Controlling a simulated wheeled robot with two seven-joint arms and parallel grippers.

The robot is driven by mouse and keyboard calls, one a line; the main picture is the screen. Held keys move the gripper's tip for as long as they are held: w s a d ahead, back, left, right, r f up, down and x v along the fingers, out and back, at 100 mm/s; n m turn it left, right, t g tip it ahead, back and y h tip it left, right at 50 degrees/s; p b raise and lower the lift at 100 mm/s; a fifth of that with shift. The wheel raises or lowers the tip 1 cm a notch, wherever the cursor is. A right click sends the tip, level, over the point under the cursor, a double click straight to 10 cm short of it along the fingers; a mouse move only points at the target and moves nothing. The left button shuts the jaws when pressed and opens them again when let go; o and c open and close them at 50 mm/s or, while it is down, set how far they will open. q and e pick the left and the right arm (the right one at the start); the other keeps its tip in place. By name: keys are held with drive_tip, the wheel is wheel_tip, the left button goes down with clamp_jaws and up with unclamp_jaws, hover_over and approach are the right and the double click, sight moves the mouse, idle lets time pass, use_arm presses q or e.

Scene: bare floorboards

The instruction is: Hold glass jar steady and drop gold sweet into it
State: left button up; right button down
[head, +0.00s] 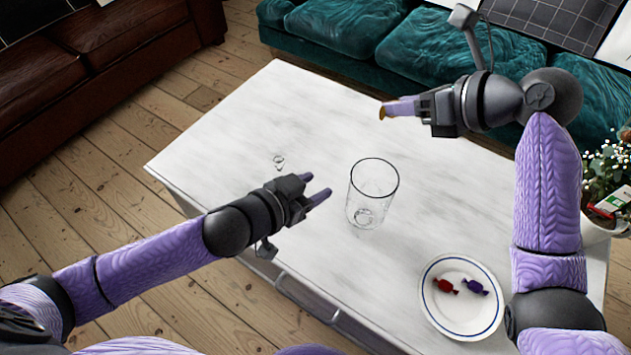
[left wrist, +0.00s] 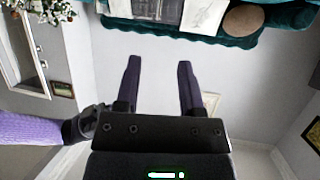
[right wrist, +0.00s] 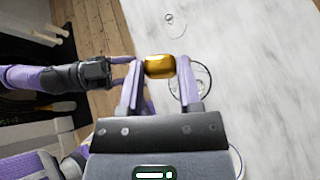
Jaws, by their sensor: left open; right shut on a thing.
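The clear glass jar (head: 372,194) stands upright and open-topped on the white table. My left gripper (head: 322,187) is open and empty, just left of the jar and apart from it. My right gripper (head: 390,109) is above the table, up and a little right of the jar in the head view. It is shut on the gold sweet (right wrist: 161,66), which sits between the fingertips in the right wrist view; in the head view only a small gold edge shows. The jar's rim (right wrist: 208,80) is partly hidden behind the right fingers in the right wrist view.
A white plate (head: 436,312) with a red sweet (head: 445,286) and a purple sweet (head: 475,287) lies at the table's near right. A small glass piece (head: 279,162), perhaps the jar's lid, lies at left. A potted plant (head: 602,185) stands at far right.

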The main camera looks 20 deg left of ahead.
sight(354, 168)
use_arm(q)
drive_tip(key=x, duration=1.1)
drive_tip(key=shift+w+d, duration=0.3)
drive_tip(key=shift+d, duration=0.15)
drive_tip(key=c, duration=0.7)
clamp_jaws()
drive_tip(key=shift+s+f, duration=0.15)
